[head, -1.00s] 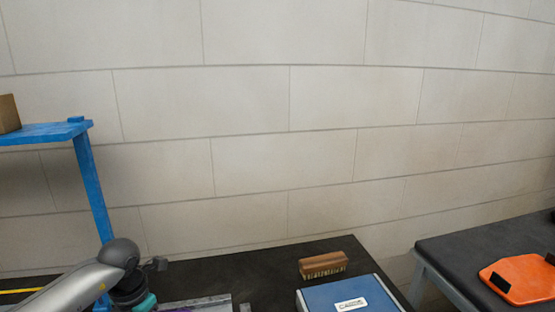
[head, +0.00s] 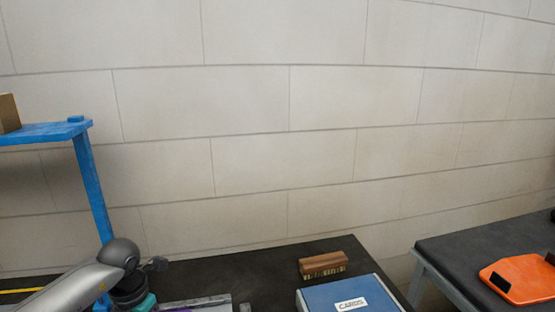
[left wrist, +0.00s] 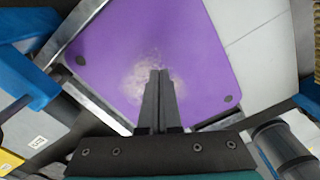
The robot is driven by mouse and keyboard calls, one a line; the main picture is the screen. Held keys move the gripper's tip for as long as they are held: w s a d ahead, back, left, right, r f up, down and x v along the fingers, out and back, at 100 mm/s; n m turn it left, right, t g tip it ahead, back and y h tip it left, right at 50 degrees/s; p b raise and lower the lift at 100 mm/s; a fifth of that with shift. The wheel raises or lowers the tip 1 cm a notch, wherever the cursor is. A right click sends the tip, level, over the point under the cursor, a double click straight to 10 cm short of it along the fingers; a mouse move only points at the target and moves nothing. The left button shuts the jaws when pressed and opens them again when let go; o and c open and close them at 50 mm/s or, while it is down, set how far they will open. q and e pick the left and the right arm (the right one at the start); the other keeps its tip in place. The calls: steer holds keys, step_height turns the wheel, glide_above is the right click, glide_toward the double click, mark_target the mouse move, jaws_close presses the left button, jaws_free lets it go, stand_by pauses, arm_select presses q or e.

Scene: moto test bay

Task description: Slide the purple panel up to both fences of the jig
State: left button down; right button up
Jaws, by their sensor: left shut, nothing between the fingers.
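The purple panel (left wrist: 185,45) lies flat and fills the middle of the left wrist view, with a worn pale patch near its centre and dark round spots at two corners. Metal bars of the jig run along its upper-left side (left wrist: 82,25) and lower-left side (left wrist: 100,104); I cannot tell whether the panel touches them. My left gripper (left wrist: 160,74) is shut and empty, its tips over the panel; contact is unclear. My right gripper is not in view.
A brush (head: 323,264) and a blue box (head: 345,296) labelled CARDS sit on the dark bench, right of the jig. A blue shelf frame (head: 90,185) stands at left. A separate table at right holds an orange plate (head: 522,278).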

arm_select(q)
steer(key=shift+f+b, duration=0.85)
steer(key=shift+f, duration=0.25)
steer(key=shift+a, duration=0.2)
steer(key=shift+s+a, duration=0.3)
steer(key=shift+a, duration=0.4)
steer(key=shift+w, duration=0.15)
steer(key=shift+a, duration=0.2)
steer(key=shift+a, duration=0.65)
steer(key=shift+b, duration=0.3)
